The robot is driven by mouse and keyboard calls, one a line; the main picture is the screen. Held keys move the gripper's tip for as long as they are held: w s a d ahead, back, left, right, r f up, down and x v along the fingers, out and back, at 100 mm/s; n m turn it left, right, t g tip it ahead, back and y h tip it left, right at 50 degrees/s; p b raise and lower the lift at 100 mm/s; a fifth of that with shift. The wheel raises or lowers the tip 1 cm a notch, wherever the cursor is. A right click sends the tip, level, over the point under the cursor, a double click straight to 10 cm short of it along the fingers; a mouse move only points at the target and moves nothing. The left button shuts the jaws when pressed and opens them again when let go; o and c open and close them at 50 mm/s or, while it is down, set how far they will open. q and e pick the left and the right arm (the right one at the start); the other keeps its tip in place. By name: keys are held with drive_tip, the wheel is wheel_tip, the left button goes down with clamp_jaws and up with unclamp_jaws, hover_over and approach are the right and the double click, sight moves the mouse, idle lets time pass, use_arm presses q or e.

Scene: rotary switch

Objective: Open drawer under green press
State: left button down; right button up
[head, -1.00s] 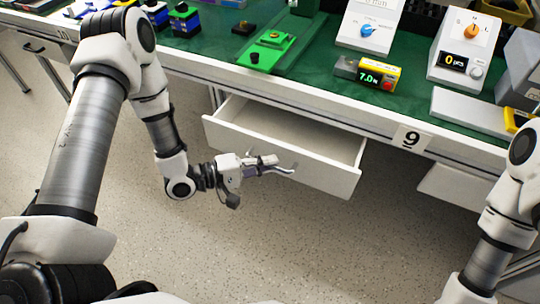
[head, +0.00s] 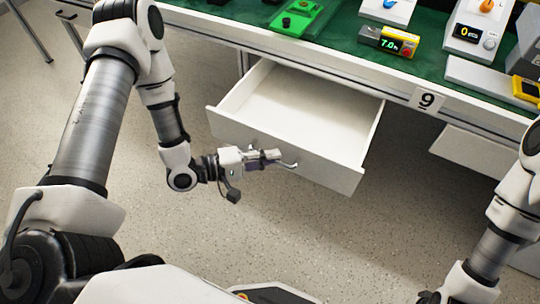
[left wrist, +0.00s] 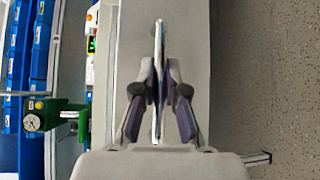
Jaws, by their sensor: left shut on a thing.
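The white drawer (head: 297,110) hangs open under the workbench in the head view, and its inside looks empty. My left gripper (head: 278,158) is at the drawer's front panel, shut on the drawer handle (head: 290,165). In the left wrist view the fingers (left wrist: 159,95) close on the thin handle (left wrist: 158,45) in front of the grey drawer front (left wrist: 190,30). The green press base (head: 303,17) stands on the bench above the drawer; its upper part is cut off in the head view. My right gripper is out of view.
Another drawer (head: 480,150) is shut further right. A yellow device reading 7.0 (head: 388,41) sits on the green bench top. The speckled floor in front is clear.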

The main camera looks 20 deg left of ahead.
use_arm(q)
drive_tip(key=c, duration=1.5)
unclamp_jaws()
drive_tip(key=shift+v, duration=5.9)
